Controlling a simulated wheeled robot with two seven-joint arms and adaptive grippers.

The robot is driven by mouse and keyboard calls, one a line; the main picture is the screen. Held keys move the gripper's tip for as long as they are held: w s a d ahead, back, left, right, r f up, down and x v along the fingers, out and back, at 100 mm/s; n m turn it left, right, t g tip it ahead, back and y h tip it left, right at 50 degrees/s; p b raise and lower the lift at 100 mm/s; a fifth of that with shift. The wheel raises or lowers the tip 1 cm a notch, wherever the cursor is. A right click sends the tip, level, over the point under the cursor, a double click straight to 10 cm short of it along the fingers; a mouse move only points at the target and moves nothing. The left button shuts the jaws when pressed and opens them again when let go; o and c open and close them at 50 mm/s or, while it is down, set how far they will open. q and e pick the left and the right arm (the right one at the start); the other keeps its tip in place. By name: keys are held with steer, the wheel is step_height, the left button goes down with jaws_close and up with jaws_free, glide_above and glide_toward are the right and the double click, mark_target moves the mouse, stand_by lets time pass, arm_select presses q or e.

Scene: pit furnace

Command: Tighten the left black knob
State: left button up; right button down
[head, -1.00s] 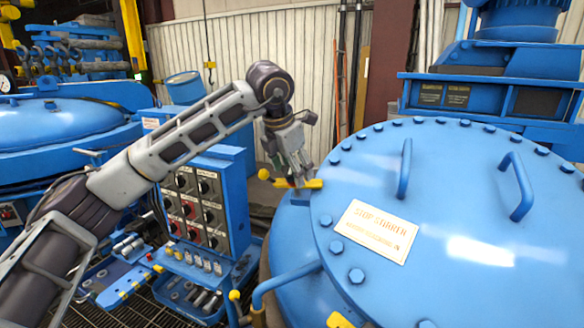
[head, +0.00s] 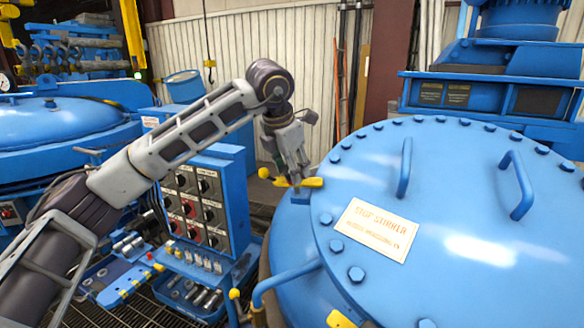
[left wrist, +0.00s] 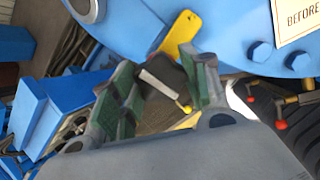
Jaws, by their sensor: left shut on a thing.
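The black knob (left wrist: 172,76) shows in the left wrist view between my fingers, in front of a yellow bar (left wrist: 178,32). My left gripper (left wrist: 163,88) is shut on it, with one green-padded finger on each side. The knob itself is hidden by the fingers there. My right gripper is in neither view.
The blue lid (head: 450,190) has rim bolts, two upright handles and a white sign (head: 376,231). A control box with knobs (head: 200,205) stands left, below my left arm. A blue pipe (head: 285,284) curves near the lid's lower left side.

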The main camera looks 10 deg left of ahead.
arm_select(q)
steer(key=shift+m, duration=0.4)
steer(key=m, duration=0.7)
steer(key=shift+m, duration=0.4)
steer(key=m, duration=0.4)
steer(key=shift+m, duration=0.3)
steer(key=shift+m+p, duration=0.3)
steer(key=shift+m, duration=1.9)
steer(key=o, duration=1)
